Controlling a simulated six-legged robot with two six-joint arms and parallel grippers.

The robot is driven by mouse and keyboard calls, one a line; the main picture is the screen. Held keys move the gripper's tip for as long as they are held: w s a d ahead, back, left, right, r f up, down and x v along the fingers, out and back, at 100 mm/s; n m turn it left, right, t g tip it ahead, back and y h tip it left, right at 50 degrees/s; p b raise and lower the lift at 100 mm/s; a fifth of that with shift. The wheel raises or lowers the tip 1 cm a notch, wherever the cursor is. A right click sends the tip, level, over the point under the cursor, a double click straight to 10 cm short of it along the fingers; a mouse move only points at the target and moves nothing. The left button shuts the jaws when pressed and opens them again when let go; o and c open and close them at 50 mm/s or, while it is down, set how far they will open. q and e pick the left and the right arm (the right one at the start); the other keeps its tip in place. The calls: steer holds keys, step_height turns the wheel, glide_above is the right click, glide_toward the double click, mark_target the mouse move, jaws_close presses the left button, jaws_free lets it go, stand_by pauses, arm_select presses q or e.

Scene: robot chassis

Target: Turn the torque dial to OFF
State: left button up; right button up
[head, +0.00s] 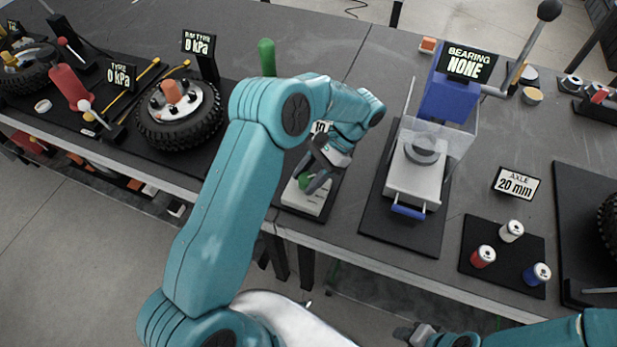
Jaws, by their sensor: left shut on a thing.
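The torque dial is a green knob (305,181) on a small white box (300,199) near the table's front edge, in the middle of the head view. My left gripper (317,181) is over the box and shut on the green knob, with its dark fingers hiding part of it. A small sign (320,127) behind the gripper is mostly covered by my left arm; only "10" shows. No OFF mark can be read on the box. My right gripper (415,334) is at the bottom edge, low and away from the dial; its jaw opening is unclear.
A blue-topped press with a clear guard (466,142) stands right of the dial, its sign (467,65) reading "BEARING NONE". A wheel (180,128) lies left. A green upright handle (267,57) stands behind my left arm.

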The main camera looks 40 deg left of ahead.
arm_select(q)
steer(key=n+h, duration=0.1)
steer(key=n, duration=0.1)
steer(key=n+h, duration=0.2)
steer(key=shift+a+r+n+g+h, duration=0.15)
steer(key=shift+a+n+g+h, duration=0.05)
steer(key=shift+n+g+h, duration=0.1)
steer(key=shift+n+t+h, duration=0.4)
steer(key=shift+n+h, duration=1.3)
steer(key=shift+n, duration=0.6)
steer(key=o, duration=1)
steer(key=shift+o, duration=0.2)
steer(key=shift+w+a+r, duration=0.1)
steer(key=shift+w+r, duration=0.1)
steer(key=shift+w, duration=0.15)
steer(key=v, duration=0.6)
steer(key=shift+a+r, duration=0.15)
steer(key=shift+r, duration=0.15)
